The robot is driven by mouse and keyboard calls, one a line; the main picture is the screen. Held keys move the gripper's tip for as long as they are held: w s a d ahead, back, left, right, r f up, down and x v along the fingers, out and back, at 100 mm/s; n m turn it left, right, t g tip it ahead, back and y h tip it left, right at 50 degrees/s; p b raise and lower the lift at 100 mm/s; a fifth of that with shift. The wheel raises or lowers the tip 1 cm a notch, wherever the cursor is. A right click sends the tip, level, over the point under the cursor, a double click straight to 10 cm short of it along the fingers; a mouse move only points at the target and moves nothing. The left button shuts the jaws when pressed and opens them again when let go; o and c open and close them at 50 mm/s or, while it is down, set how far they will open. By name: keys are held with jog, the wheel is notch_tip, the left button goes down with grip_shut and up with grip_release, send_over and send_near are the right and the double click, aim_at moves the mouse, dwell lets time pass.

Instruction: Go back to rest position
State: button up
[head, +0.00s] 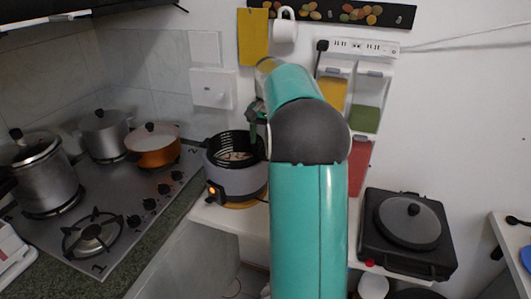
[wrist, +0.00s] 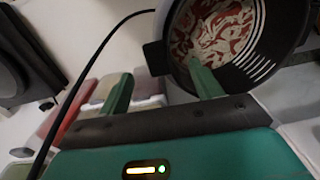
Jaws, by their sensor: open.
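My gripper (wrist: 160,88) is open, its two green fingers spread apart with nothing visible between them. In the wrist view, the right finger overlaps the view of a round dark pot (wrist: 262,72) with red and white pieces inside; I cannot tell whether they touch. In the head view, my gripper is mostly hidden behind my teal arm, beside and above the grey and black pot (head: 236,178). Wall dispensers with yellow (head: 333,92), green (head: 365,118) and red (head: 359,160) contents are just right of my arm, which partly covers them.
A stove (head: 110,215) with a steel pot (head: 45,178), another steel pot (head: 104,135) and a copper pan (head: 153,150) is at left. A black cooker (head: 408,232) is at right. A power strip (head: 362,47) with a black cable is above the dispensers.

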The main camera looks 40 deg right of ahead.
notch_tip(320, 180, up, 6)
jog(key=shift+s, duration=0.1)
jog(key=s+a+r+n+t+h, duration=0.1)
jog(key=s+a+r+n, duration=0.15)
jog(key=a, duration=0.95)
jog(key=s+a+r+n+t, duration=0.1)
jog(key=s+a+n, duration=0.3)
jog(key=a, duration=0.8)
jog(key=s+a+f+n+t, duration=0.3)
jog(key=s+a+f+n, duration=0.3)
jog(key=s+a, duration=0.7)
notch_tip(320, 180, down, 3)
jog(key=shift+s+a+r+y, duration=0.15)
jog(key=shift+s+r+y, duration=0.05)
jog(key=shift+s+y, duration=0.2)
jog(key=shift+w, duration=0.1)
